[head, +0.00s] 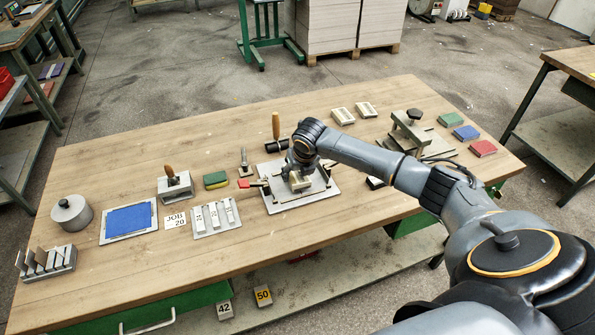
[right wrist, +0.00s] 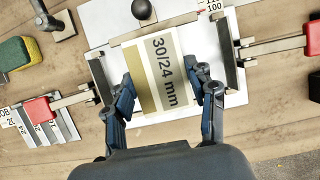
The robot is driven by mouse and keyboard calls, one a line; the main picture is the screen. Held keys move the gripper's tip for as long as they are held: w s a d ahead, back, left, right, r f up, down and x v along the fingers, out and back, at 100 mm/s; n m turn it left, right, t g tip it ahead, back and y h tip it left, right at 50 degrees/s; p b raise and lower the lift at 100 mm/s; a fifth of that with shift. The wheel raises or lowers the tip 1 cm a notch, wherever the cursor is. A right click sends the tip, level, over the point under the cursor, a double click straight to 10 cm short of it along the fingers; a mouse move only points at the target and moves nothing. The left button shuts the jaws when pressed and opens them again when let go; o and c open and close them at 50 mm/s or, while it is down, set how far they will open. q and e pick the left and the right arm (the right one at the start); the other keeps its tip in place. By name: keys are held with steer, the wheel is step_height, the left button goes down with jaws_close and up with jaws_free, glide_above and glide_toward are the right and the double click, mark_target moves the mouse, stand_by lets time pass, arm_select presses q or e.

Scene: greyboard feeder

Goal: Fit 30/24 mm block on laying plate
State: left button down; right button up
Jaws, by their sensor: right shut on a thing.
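The 30/24 mm block (right wrist: 163,75), beige with an olive strip and dark printed lettering, fills the middle of the right wrist view. My right gripper (right wrist: 166,103) has its two fingers on either side of the block's near end and is shut on it. The laying plate (right wrist: 105,22) is a pale sheet with metal bars under and around the block. In the head view the laying plate (head: 325,201) lies mid-table with my right gripper (head: 298,176) over it. I cannot tell whether the block touches the plate. My left gripper is not in view.
Clamps with red handles (right wrist: 40,110) (right wrist: 313,38) flank the block, and a black knob (right wrist: 143,10) stands beyond it. Left of the plate are a tray of numbered blocks (head: 236,228), a green-yellow sponge (head: 215,180) and a blue pad (head: 130,219). The front table strip is clear.

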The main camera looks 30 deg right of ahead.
steer(key=shift+f+p, duration=0.3)
steer(key=shift+f, duration=0.55)
stand_by(2.3)
steer(key=o, duration=1.3)
steer(key=v, duration=1.2)
